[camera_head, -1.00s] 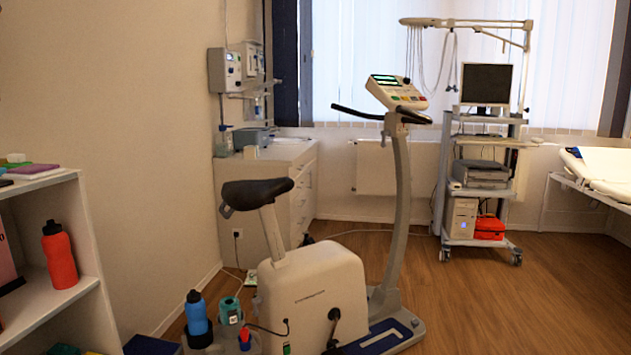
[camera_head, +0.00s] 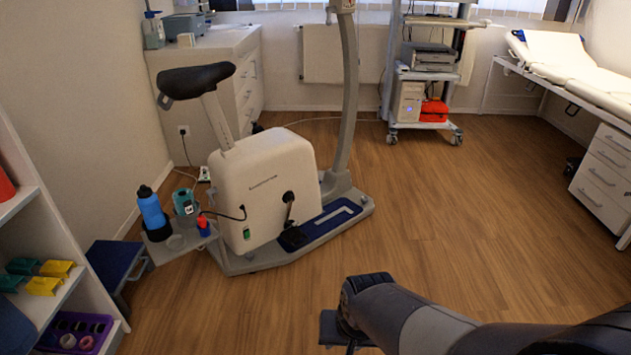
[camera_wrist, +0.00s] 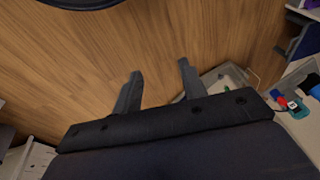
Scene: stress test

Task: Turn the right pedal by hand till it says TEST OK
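The exercise bike (camera_head: 255,185) stands left of centre in the head view. Its right-side crank (camera_head: 289,205) points down to a dark pedal (camera_head: 293,238), close above the blue footplate of the base (camera_head: 330,222). The bike's console is cut off above the head view, so no display text shows. My gripper (camera_wrist: 160,67) is open and empty in the wrist view, its two fingers apart over wood floor. In the head view my arm comes in from the lower right, with its dark end well right of and nearer than the pedal.
A side tray (camera_head: 180,243) by the bike holds a blue bottle (camera_head: 152,208), a teal device (camera_head: 184,202) and a red item (camera_head: 203,224). A shelf (camera_head: 60,300) stands left, a trolley (camera_head: 425,75) behind, a couch (camera_head: 580,70) right. The floor between my arm and the bike is clear.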

